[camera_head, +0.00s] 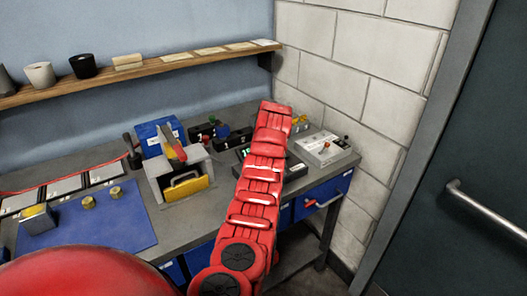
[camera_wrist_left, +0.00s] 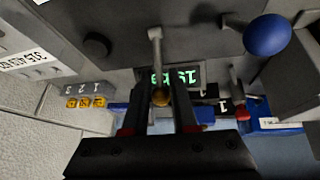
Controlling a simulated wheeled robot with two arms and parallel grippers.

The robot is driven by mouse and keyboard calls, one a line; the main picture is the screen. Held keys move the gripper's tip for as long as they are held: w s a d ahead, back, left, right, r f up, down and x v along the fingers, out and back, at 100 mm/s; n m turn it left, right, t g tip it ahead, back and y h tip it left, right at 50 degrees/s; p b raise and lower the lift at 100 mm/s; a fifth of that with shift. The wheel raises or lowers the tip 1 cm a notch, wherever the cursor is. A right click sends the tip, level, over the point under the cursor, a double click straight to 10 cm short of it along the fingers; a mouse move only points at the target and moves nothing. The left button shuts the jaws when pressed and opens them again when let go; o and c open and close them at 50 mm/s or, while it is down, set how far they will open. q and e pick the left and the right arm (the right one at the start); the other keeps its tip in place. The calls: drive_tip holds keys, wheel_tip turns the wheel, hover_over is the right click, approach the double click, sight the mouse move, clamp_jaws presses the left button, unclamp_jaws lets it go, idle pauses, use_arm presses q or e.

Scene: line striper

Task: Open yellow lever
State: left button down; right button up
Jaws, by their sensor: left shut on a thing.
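The yellow lever shows in the left wrist view as a metal rod with a brass-yellow ball knob (camera_wrist_left: 160,97). The knob sits between the two dark fingers of my left gripper (camera_wrist_left: 160,108), which is shut on it. The rod runs up from the knob toward a grey panel. In the head view, my red arm reaches over the right part of the bench and hides the gripper and the lever. My right gripper is in neither view.
In the wrist view, a blue ball knob (camera_wrist_left: 268,35), a black knob (camera_wrist_left: 97,45), a green-lit display (camera_wrist_left: 188,76) and yellow buttons (camera_wrist_left: 86,102) surround the lever. In the head view, a grey device (camera_head: 322,150) stands right of my arm, and a blue mat (camera_head: 120,225) lies left.

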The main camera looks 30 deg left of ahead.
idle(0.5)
use_arm(q)
drive_tip(key=c, duration=1.1)
unclamp_jaws()
drive_tip(key=shift+c, duration=0.2)
drive_tip(key=o, duration=0.3)
drive_tip(key=shift+w+a, duration=0.1)
drive_tip(key=shift+d+r, duration=0.25)
drive_tip(key=shift+r, duration=0.2)
drive_tip(key=b+v, duration=0.3)
drive_tip(key=v, duration=1.3)
drive_tip(key=shift+s+r, duration=0.15)
drive_tip(key=shift+s, duration=0.05)
